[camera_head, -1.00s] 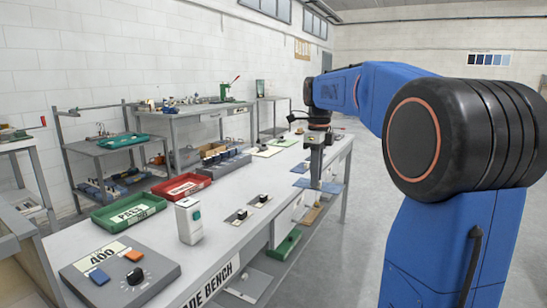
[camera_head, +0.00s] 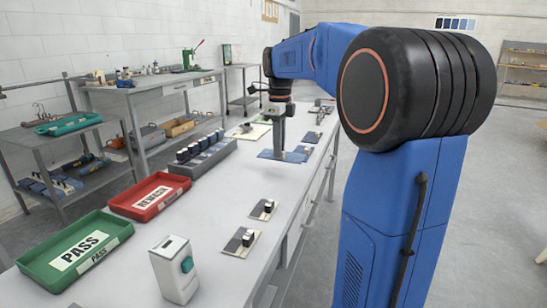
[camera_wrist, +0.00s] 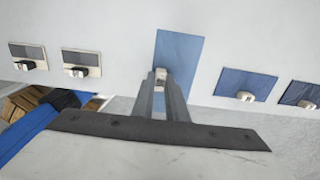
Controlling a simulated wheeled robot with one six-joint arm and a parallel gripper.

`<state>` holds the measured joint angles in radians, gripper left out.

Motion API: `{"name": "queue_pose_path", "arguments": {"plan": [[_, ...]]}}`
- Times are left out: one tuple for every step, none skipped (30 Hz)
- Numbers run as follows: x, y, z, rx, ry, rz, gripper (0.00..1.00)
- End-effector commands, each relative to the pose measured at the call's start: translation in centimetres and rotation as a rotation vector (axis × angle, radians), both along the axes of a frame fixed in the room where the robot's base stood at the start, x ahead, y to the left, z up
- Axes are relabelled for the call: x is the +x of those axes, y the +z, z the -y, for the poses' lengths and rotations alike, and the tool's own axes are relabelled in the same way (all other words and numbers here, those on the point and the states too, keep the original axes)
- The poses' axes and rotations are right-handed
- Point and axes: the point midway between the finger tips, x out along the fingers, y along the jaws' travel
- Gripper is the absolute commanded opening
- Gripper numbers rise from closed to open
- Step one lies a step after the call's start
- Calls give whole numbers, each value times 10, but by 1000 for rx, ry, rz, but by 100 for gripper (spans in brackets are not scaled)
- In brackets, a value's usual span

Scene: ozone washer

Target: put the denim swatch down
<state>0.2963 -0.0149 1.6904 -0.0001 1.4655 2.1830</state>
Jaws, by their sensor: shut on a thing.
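My gripper (camera_head: 280,154) points down over the white bench and is shut on the small pale grip of a blue denim swatch (camera_head: 295,157). In the wrist view the swatch (camera_wrist: 180,45) is a flat blue rectangle extending beyond the fingers (camera_wrist: 161,80), which cover its near part. It is low over the bench top; I cannot tell whether it touches. Another blue swatch (camera_wrist: 240,83) with a pale grip lies to its right in the wrist view, and a darker one (camera_wrist: 302,94) lies farther right.
Two grey-and-beige swatches (camera_wrist: 28,55) (camera_wrist: 82,63) lie left of the gripper in the wrist view. In the head view, a grey rack (camera_head: 203,160), red REWASH tray (camera_head: 150,196), green PASS tray (camera_head: 75,248) and white device (camera_head: 172,270) stand on the bench.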

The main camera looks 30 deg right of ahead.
Motion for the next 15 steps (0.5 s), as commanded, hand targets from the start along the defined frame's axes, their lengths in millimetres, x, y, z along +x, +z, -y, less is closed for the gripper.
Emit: {"name": "queue_pose_path", "arguments": {"plan": [[-1,-9,0,0,0,-3,0],[0,-13,0,1,0,-2,0],[-1,-19,0,1,0,-2,0],[0,-22,0,1,0,-2,0],[0,-25,0,0,0,-1,0],[0,-27,0,0,0,-1,0],[0,-29,0,1,0,-1,0],[0,-30,0,1,0,-1,0],[0,-32,0,0,0,-1,0],[0,-34,0,0,0,-1,0],[0,-36,0,0,0,-1,0],[0,-40,0,0,0,-1,0],[0,-44,0,0,0,-1,0],[0,-48,0,1,0,-2,0],[0,-54,0,1,0,-3,0]]}}
